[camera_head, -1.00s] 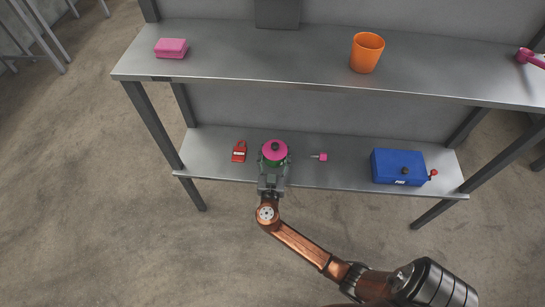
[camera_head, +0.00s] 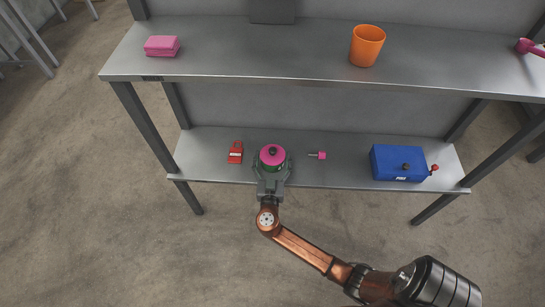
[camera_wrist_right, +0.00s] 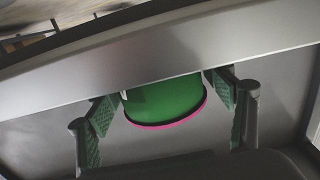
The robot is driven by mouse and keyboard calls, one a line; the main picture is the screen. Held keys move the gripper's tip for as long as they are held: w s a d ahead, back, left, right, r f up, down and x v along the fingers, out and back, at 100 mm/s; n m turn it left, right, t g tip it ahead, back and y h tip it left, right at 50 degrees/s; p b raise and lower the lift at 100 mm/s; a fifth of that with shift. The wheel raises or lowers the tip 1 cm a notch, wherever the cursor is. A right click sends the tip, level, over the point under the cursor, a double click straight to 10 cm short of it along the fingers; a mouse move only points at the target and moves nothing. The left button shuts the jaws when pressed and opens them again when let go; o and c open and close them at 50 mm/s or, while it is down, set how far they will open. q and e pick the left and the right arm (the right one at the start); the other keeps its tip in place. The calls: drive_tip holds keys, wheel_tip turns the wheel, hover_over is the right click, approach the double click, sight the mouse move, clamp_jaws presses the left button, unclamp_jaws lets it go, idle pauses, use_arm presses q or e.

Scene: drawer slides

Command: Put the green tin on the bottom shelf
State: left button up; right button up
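The green tin (camera_head: 272,157) has a pink lid with a dark knob. It stands upright on the bottom shelf (camera_head: 345,176), near the front edge, left of the middle. My right gripper (camera_head: 272,168) is at the tin from the front, its fingers spread either side of it. In the right wrist view the green tin (camera_wrist_right: 165,100) sits between the fingers of the right gripper (camera_wrist_right: 165,95), which are open with space beside the tin's wall. My left gripper is not in view.
On the bottom shelf are a red object (camera_head: 235,153) to the left, a small pink item (camera_head: 317,155) close on the right, and a blue box (camera_head: 398,163) further right. The upper shelf (camera_head: 260,60) holds a pink block (camera_head: 161,46) and an orange cup (camera_head: 367,46).

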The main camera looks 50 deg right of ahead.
sight(272, 166)
drive_tip(key=shift+r, duration=0.1)
